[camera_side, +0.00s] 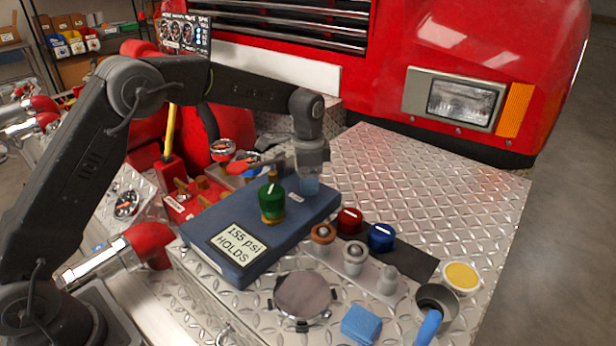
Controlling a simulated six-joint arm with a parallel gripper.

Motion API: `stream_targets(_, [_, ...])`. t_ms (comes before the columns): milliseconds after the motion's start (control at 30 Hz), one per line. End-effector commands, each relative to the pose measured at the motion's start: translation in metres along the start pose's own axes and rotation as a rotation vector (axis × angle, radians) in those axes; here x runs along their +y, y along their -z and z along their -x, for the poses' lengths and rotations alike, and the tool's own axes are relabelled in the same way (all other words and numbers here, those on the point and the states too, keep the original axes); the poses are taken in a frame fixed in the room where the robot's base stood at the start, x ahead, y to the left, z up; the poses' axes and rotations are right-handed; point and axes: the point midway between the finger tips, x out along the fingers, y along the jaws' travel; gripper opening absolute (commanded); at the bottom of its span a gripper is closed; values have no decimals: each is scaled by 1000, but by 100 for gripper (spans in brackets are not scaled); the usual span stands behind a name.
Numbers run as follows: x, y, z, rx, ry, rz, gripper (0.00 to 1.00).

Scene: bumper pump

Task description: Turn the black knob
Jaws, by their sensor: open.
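My gripper (309,188) points down over the back right part of a blue box (285,238). Its fingers are small and partly blurred in this view, and I cannot tell whether they touch the box. A green knob (272,202) with a white mark and a brass base stands on the box, left of my gripper. A red knob (349,221) and a blue knob (381,237) with white marks stand on a dark strip (412,262) to the right. I cannot make out a black knob.
Several fittings (354,258) stand in front of the strip. A round dark pad (303,295), blue sponge (361,324), metal cup (438,300) and yellow-topped tin (462,278) lie nearby. The tread plate (430,185) is clear at back right.

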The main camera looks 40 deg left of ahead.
Motion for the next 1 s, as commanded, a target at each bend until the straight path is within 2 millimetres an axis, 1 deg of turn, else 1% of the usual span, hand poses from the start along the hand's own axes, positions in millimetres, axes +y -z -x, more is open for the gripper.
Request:
stream_targets(233, [0,0,-1,0,0,0,65])
stream_targets(267, [0,0,-1,0,0,0,63])
stream_targets(733, [0,0,-1,0,0,0,18])
stream_targets(767, [0,0,-1,0,0,0,16])
stream_targets(1000, [0,0,0,0,-1,21,16])
